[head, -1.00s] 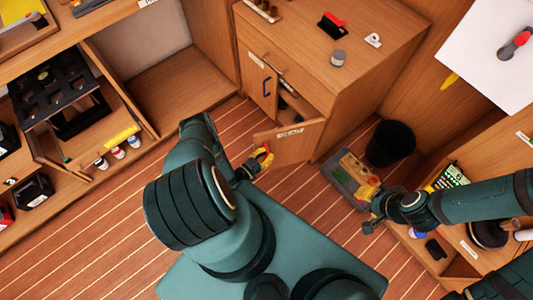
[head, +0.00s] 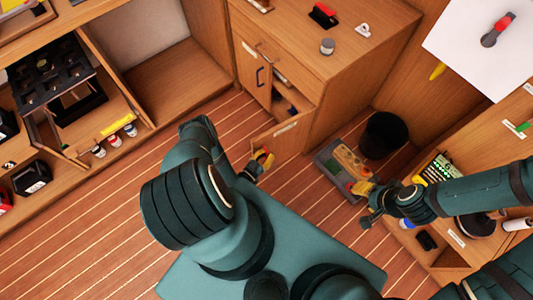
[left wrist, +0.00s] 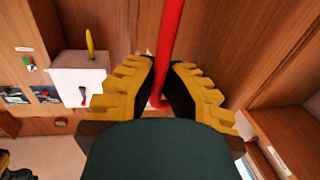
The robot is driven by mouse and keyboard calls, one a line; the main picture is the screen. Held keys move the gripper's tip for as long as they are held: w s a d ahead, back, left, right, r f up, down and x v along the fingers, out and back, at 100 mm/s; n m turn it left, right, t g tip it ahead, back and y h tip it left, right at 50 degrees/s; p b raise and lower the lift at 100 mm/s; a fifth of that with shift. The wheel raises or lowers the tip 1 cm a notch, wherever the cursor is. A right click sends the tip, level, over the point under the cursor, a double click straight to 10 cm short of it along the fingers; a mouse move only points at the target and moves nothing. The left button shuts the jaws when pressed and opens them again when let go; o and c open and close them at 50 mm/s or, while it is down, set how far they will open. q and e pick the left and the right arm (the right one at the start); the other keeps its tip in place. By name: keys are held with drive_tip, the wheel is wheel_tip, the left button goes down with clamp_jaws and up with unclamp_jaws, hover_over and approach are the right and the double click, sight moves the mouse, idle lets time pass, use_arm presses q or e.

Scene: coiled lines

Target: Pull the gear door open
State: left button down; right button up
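The gear door (head: 283,133) is a wooden cabinet door with a white label, too small to read here. It stands swung outward from the cabinet, and the dark opening behind it shows. My left gripper (head: 263,160) is at the door's free side, low over the floor. In the left wrist view, its yellow-edged fingers (left wrist: 161,80) are closed around a red bar handle (left wrist: 167,30). Where the handle joins the door is not clear. My right gripper (head: 366,203) is at the right, away from the door; its finger gap is too small to judge.
A grey crate with yellow gear (head: 337,166) lies beside my right gripper. A black bin (head: 383,135) stands behind it. Striped floor left of my left arm is clear.

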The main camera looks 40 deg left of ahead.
use_arm(q)
drive_tip(key=shift+s+d, duration=0.15)
drive_tip(key=shift+s, duration=0.05)
idle(0.3)
drive_tip(key=c, duration=1)
unclamp_jaws()
drive_tip(key=s, duration=0.7)
drive_tip(key=shift+s+a, duration=0.2)
drive_tip(key=shift+a, duration=0.15)
